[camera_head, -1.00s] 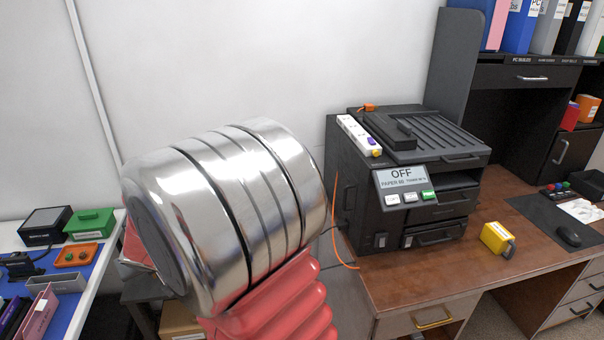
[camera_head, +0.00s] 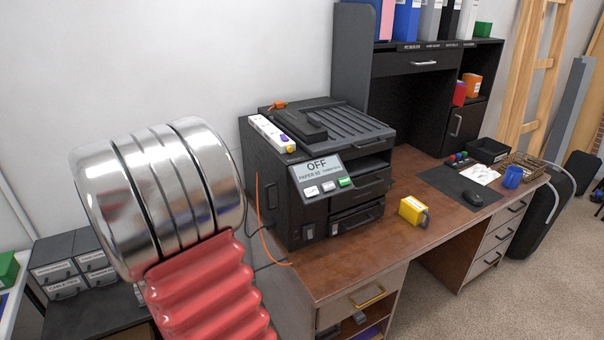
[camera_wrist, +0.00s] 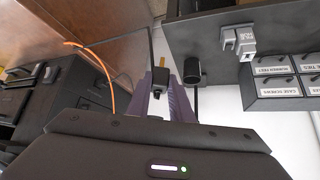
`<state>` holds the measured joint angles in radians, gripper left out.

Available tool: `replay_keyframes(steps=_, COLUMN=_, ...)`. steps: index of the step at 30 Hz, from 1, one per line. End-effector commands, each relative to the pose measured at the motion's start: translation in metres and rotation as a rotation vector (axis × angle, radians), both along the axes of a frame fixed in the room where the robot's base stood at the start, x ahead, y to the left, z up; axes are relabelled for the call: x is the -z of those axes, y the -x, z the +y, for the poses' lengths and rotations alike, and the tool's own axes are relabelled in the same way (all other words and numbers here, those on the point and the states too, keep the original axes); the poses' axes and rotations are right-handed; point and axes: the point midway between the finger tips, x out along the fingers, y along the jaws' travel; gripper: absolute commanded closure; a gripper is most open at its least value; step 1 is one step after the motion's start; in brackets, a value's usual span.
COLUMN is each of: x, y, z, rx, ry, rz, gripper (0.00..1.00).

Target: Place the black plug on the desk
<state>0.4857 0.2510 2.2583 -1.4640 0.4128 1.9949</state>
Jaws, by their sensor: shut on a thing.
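The brown desk (camera_head: 352,262) stands right of centre in the head view, with a dark printer (camera_head: 315,170) on its left end. My gripper (camera_wrist: 162,98) shows only in the wrist view. Its purple fingers are shut on the black plug (camera_wrist: 160,84), which has a small brass-coloured part at its tip. The plug is held off the desk. A thin black cord runs close by the plug. Brown wood of the desk also shows at the upper left of the wrist view (camera_wrist: 125,22). My arm hides part of the left of the head view.
A yellow object (camera_head: 412,211), a mouse (camera_head: 472,198) on a dark mat and a blue mug (camera_head: 512,177) stand on the desk. An orange cable (camera_head: 259,215) hangs beside the printer. Labelled drawer boxes (camera_head: 62,272) stand at lower left. The desk's front left is clear.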

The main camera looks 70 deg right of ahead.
Motion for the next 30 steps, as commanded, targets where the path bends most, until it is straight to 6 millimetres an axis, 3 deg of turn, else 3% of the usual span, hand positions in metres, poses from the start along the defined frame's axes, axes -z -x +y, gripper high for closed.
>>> replay_keyframes(steps=1, x=0.003, y=0.018, z=-0.019, rx=0.077, ry=0.0, rz=0.002, gripper=1.0)
replay_keyframes(steps=6, x=0.008, y=0.076, z=-0.069, rx=0.316, ry=0.0, rz=0.001, gripper=1.0)
replay_keyframes(steps=15, x=0.011, y=0.18, z=-0.137, rx=0.698, ry=0.0, rz=-0.001, gripper=1.0)
replay_keyframes(steps=24, x=0.007, y=0.281, z=-0.181, rx=1.025, ry=0.001, rz=0.0, gripper=1.0)
replay_keyframes(steps=30, x=0.004, y=0.316, z=-0.192, rx=1.131, ry=0.001, rz=-0.001, gripper=1.0)
